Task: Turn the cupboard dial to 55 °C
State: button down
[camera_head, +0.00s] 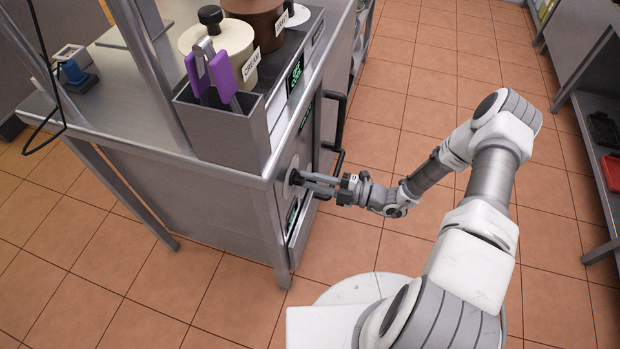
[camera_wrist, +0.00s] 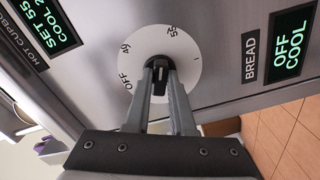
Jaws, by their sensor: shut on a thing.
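The cupboard dial (camera_wrist: 190,60) is a white disc with a black knob (camera_wrist: 159,80) at its centre, on the steel front panel. It reads OFF, a mark that looks like 40, and 55 around its rim. My gripper (camera_wrist: 160,70) is shut on the knob, one finger on each side. In the head view, my gripper (camera_head: 298,178) reaches the dial (camera_head: 292,163) from the right. The HOT CUPBOARD display (camera_wrist: 45,20) shows SET 55 and COOL, partly cut off. The knob's pointer is too small to read.
A BREAD label (camera_wrist: 250,58) and a display (camera_wrist: 291,43) reading OFF COOL lie right of the dial. A black handle (camera_head: 335,120) juts from the cabinet front. Purple-handled tongs (camera_head: 208,70) stand in a steel holder on top. Tiled floor (camera_head: 400,130) is clear behind my arm.

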jog(key=shift+m, duration=0.6)
jog(key=c, duration=0.8)
grip_release()
jog(key=shift+o, duration=0.2)
jog(key=p+v, duration=0.1)
jog(key=v, duration=1.6)
jog(key=shift+d, duration=0.2)
jog(key=shift+s, duration=0.1)
